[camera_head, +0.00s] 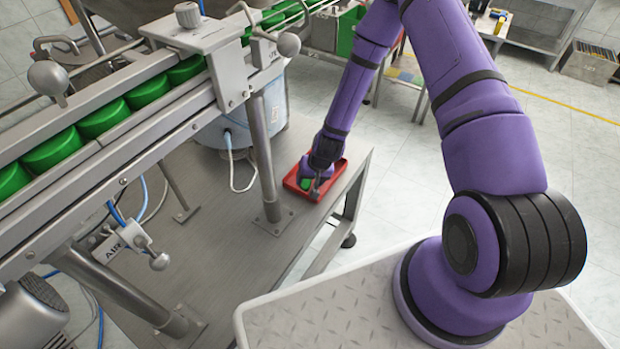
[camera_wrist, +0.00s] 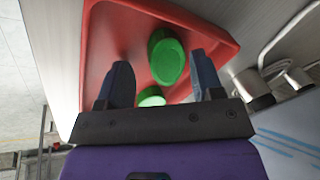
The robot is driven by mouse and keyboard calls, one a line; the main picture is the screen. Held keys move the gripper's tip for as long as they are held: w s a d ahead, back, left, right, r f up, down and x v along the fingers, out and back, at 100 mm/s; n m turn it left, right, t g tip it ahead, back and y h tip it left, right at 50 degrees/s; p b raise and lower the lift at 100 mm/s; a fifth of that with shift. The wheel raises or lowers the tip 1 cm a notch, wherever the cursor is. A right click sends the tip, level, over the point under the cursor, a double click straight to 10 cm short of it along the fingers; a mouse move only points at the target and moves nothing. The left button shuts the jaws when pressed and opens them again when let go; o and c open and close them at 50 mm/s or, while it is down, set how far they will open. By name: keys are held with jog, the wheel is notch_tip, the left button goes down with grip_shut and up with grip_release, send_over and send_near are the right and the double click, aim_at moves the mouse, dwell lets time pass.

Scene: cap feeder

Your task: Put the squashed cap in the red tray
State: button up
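The red tray (camera_head: 338,180) sits on the grey metal table, under the end of my arm. In the wrist view the tray (camera_wrist: 118,35) fills the top middle. One green cap (camera_wrist: 166,60) lies in it and looks oval. A second green cap (camera_wrist: 151,97) shows lower down, partly hidden by my gripper's body. I cannot tell for sure which of them is squashed. Some green (camera_head: 306,184) also shows in the tray in the head view. My gripper (camera_wrist: 160,62) is over the tray, its two fingers apart, with visible gaps to the oval cap.
A conveyor rail (camera_head: 120,140) with a row of several green caps (camera_head: 102,119) crosses the left side. A metal post (camera_head: 264,158) and a pale blue drum (camera_head: 240,125) stand left of the tray. The table (camera_head: 225,235) is bare in front of the tray.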

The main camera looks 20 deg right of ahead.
jog(key=shift+r, duration=0.5)
jog(key=s+d+r+n+t+h, duration=0.15)
jog(key=s+r, duration=0.25)
jog(key=r, duration=1.5)
jog(key=s+d+r+n+g, duration=0.1)
jog(key=s+d+r, duration=0.2)
jog(key=r, duration=1.6)
jog(key=s+d+r+t, duration=0.1)
jog(key=s+r, duration=0.7)
jog(key=s, duration=0.2)
jog(key=s+d+r+t, duration=0.1)
jog(key=s+r, duration=0.7)
jog(key=s, duration=0.3)
jog(key=shift+d+r+h, duration=0.3)
jog(key=shift+r+h, duration=0.05)
jog(key=shift+h, duration=0.1)
jog(key=shift+n, duration=0.25)
